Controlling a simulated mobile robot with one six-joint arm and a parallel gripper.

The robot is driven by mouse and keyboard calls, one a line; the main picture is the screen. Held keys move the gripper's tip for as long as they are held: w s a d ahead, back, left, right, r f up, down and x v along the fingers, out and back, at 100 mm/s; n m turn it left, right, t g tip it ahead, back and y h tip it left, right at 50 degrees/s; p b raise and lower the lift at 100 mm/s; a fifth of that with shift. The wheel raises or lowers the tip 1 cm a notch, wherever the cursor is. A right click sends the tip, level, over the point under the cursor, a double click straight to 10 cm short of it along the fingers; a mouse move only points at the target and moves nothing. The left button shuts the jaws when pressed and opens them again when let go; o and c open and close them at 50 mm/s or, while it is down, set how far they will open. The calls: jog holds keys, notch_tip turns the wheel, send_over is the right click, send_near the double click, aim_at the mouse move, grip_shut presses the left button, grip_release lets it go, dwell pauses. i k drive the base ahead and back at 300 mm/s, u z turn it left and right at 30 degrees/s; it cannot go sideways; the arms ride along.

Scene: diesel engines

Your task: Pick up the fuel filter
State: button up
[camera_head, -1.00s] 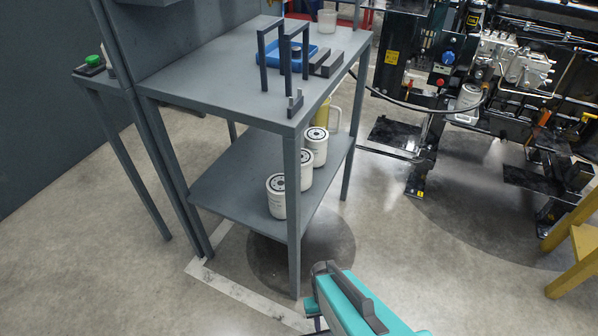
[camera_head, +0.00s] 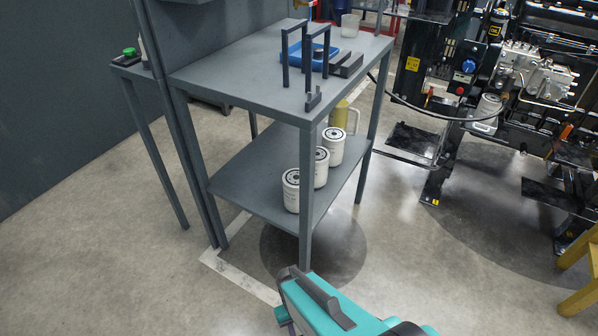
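Three white fuel filters with black tops stand upright in a row on the lower shelf (camera_head: 245,180) of the grey workbench. The nearest filter (camera_head: 291,192) is by the front leg, the middle filter (camera_head: 321,170) is behind it, and the far filter (camera_head: 334,148) is furthest back. The front leg stands close beside the row and overlaps part of it. A similar white canister (camera_head: 487,108) sits on the engine at right. A teal and dark part of my arm shows at the bottom, in front of the bench. My gripper's fingers are not visible.
A yellow jug (camera_head: 340,114) stands behind the filters. A yellow stand (camera_head: 582,285) is at right. The floor before the bench is clear.

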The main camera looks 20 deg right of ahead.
aim_at(323, 161)
jog(key=z, duration=0.85)
jog(key=k, duration=0.15)
jog(key=u, duration=2.9)
jog(key=k, duration=1.35)
jog(key=z, duration=0.25)
